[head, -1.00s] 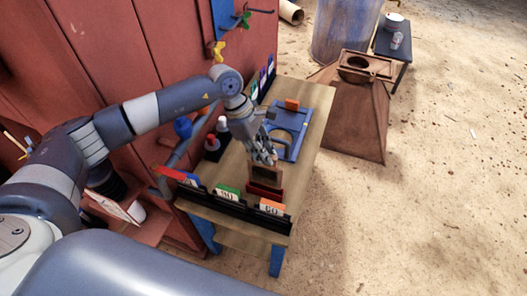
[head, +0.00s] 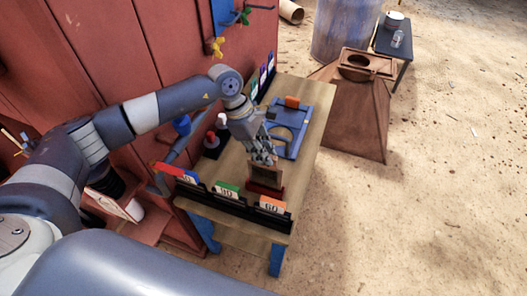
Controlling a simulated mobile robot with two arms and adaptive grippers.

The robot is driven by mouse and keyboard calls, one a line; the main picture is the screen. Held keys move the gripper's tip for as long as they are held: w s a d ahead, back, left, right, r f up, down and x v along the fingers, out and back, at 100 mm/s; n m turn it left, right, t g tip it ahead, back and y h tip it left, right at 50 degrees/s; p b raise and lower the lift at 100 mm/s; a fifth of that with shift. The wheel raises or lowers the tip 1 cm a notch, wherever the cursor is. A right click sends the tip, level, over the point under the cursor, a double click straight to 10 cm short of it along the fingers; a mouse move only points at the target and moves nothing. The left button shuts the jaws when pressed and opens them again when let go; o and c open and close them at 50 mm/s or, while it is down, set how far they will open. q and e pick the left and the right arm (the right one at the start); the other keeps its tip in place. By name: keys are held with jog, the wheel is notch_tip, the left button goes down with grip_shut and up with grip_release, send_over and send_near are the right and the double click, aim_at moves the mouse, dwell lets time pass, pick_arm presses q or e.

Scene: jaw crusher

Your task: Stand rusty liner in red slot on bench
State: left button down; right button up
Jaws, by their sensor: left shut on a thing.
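My left gripper (head: 264,156) points down over the wooden bench (head: 308,141) and is shut on the rusty liner (head: 266,176), a small brown plate. The liner stands upright at the dark red slot (head: 265,190) near the front of the bench. Its lower edge meets the slot; I cannot tell how deep it sits. The fingers hide the liner's top edge. My right gripper is not in view.
A black rack with numbered cards (head: 228,191) lines the bench's front edge. A blue plate (head: 293,135) lies behind the gripper. Dark stands with bottles (head: 211,143) are at left, by the red wall (head: 120,45). A rusty hopper (head: 358,115) stands right of the bench.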

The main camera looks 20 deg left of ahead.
pick_arm(q)
jog(key=shift+f+b, duration=0.45)
jog(key=shift+b, duration=0.05)
jog(key=shift+f+b, duration=1.95)
jog(key=shift+f, duration=0.15)
jog(key=c, duration=1.5)
grip_release()
jog(key=shift+s+f, duration=0.1)
jog(key=v, duration=1.2)
